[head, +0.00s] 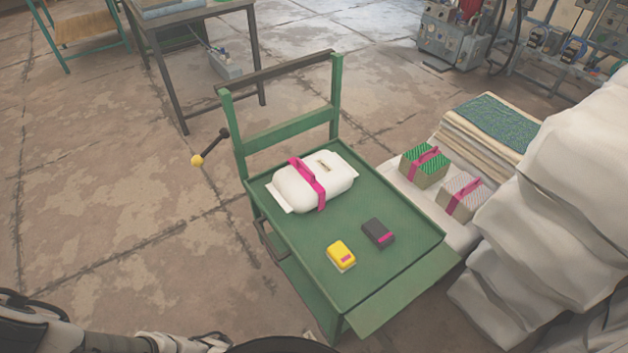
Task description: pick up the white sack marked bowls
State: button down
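A white sack (290,189) with a magenta strap and handle lies on the green cart's top (355,203). A small dark label shows on its right part, too small to read, so I cannot confirm that it says bowls. Nothing touches the sack from above. Parts of my own arm show along the bottom left edge, well apart from the sack. My gripper's fingers cannot be made out in this view.
A yellow box (340,254) and a dark box (378,232) sit near the sack on the cart. Two strapped bundles (424,165) (463,196), stacked cloth (490,122) and large white sacks (560,190) stand at right. A lever with a yellow knob (197,160) projects left. Floor at left is clear.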

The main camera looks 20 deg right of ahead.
aim_at(305, 184)
jog(key=i+j, duration=0.85)
jog(key=i+j+z, duration=0.15)
jog(key=z, duration=0.35)
jog(key=j+z, duration=0.25)
jog(key=z, duration=0.95)
jog(key=i+j, duration=0.05)
